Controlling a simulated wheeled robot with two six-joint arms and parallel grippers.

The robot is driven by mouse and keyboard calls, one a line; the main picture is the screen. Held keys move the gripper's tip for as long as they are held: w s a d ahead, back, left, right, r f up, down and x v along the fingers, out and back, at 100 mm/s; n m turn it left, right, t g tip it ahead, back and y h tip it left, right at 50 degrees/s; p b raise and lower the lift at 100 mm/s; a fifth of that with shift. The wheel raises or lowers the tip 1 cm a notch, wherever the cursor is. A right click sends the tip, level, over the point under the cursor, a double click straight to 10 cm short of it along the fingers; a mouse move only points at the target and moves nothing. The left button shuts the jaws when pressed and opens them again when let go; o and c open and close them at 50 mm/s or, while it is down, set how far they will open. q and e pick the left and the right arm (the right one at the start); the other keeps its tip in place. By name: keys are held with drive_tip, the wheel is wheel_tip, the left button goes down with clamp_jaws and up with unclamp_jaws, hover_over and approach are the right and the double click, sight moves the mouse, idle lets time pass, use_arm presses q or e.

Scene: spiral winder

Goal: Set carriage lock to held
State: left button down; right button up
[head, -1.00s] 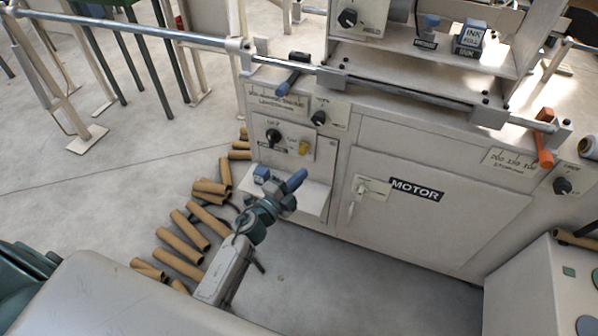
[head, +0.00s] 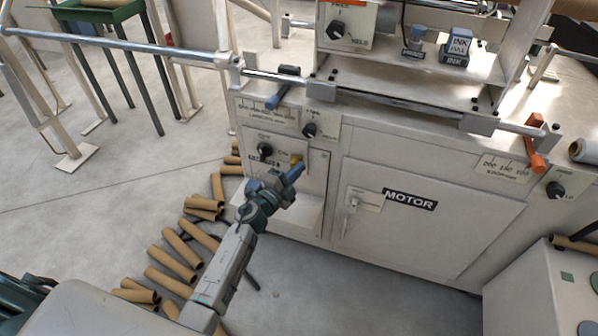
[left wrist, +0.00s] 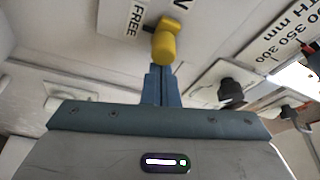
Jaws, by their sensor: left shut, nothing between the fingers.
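A yellow lever knob (head: 296,159) sits on the lower left panel of the winder. In the left wrist view the yellow knob (left wrist: 164,43) is beside a label (left wrist: 136,18) reading FREE. My left gripper (head: 297,168) is shut and empty, its blue fingertips just below this knob; I cannot tell whether they touch it. A black knob (head: 337,28) on the upper carriage plate has a small label (head: 358,42) that seems to read HELD. I cannot tell from the labels which control is the carriage lock. My right gripper is out of view.
Black knobs (head: 264,149) and (head: 309,130) are close to the yellow one. A MOTOR panel (head: 440,225) is to the right. A blue-handled lever (head: 283,90) juts out above. Cardboard tubes (head: 170,262) lie on the floor at left.

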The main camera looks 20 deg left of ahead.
sight(291, 156)
use_arm(q)
drive_tip(key=a, duration=0.5)
drive_tip(key=shift+w, duration=0.1)
drive_tip(key=shift+p, duration=0.3)
